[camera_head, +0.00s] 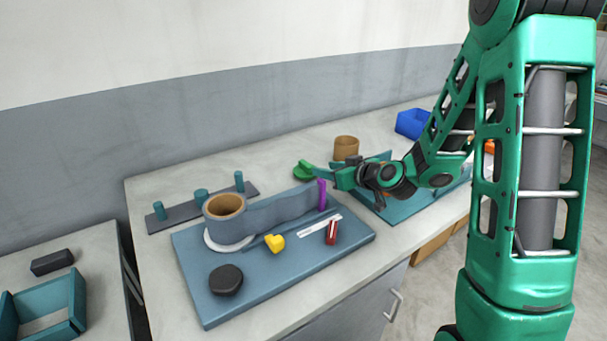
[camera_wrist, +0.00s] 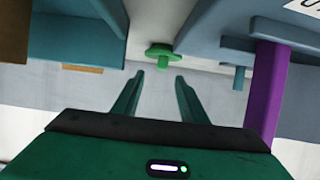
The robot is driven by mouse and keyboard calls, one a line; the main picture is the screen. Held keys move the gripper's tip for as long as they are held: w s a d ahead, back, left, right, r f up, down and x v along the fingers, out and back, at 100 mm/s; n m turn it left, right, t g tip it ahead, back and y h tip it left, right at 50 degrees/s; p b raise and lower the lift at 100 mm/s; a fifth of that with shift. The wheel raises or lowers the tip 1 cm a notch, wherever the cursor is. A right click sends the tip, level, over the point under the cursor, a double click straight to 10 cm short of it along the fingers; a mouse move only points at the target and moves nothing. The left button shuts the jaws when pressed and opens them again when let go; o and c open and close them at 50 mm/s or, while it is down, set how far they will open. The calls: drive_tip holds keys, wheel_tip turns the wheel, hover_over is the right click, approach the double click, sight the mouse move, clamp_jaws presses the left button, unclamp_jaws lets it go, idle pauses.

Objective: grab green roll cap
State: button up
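The green roll cap (camera_head: 303,171) sits on the grey table top, left of my gripper (camera_head: 331,174) in the head view. In the wrist view the cap (camera_wrist: 163,51) shows a flat disc with a short stem. It lies beyond the fingertips and roughly centred between them. My gripper (camera_wrist: 159,76) is open, with nothing between its two green fingers. The fingers look apart from the cap.
A purple post (camera_head: 322,195) stands near my gripper, on the right in the wrist view (camera_wrist: 266,95). A blue-grey board (camera_head: 205,300) bears a brown roll (camera_head: 224,205). Another brown roll (camera_head: 346,146) and a blue bin (camera_head: 411,124) stand farther back.

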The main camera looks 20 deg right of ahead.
sight(309, 165)
drive_tip(key=x, duration=0.6)
drive_tip(key=shift+w+a+r, duration=0.15)
drive_tip(key=shift+w+a, duration=0.05)
drive_tip(key=shift+a, duration=0.2)
drive_tip(key=shift+w+a+f, duration=0.15)
drive_tip(key=shift+w+f, duration=0.1)
drive_tip(key=shift+w, duration=0.3)
drive_tip(key=shift+c, duration=0.6)
clamp_jaws()
